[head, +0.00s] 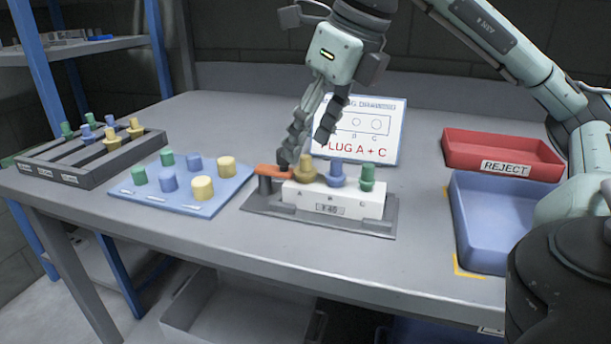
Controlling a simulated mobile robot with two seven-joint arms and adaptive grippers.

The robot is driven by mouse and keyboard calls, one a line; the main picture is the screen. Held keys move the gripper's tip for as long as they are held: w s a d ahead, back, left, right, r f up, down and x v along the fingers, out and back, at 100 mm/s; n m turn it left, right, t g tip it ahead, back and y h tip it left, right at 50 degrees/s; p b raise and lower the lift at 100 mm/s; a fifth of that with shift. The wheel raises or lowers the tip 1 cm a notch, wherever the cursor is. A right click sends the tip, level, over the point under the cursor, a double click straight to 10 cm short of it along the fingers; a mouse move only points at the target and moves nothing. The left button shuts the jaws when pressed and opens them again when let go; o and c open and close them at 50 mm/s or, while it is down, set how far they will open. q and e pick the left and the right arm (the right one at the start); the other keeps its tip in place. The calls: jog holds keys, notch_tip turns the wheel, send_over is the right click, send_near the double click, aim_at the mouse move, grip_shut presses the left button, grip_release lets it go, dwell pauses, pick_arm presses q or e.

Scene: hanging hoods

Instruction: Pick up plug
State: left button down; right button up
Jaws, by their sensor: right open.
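A white block (333,200) stands in a grey fixture (262,207) near the middle of the table. Yellow (305,170), blue (336,176) and green (367,178) plugs stand upright on it from left to right. An orange lever (272,171) is at its left end. My right gripper (304,150) points down with its fingers apart, over the orange lever and yellow plug. The left finger overlaps the lever in the picture; I cannot tell if it touches. Nothing shows between the fingers. My left gripper is not in view.
A blue board (207,204) with several coloured pegs lies left, beside a grey rack (90,180) of plugs. A sign (390,118) reading "PLUG A + C" stands behind. A red REJECT tray (460,160) and blue bin (487,250) sit right. The front table strip is clear.

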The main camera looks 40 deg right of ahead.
aim_at(306, 156)
jog(key=x, duration=0.3)
jog(key=shift+d+f, duration=0.1)
jog(key=shift+f, duration=0.35)
jog(key=c, duration=1)
jog(key=shift+r, duration=0.1)
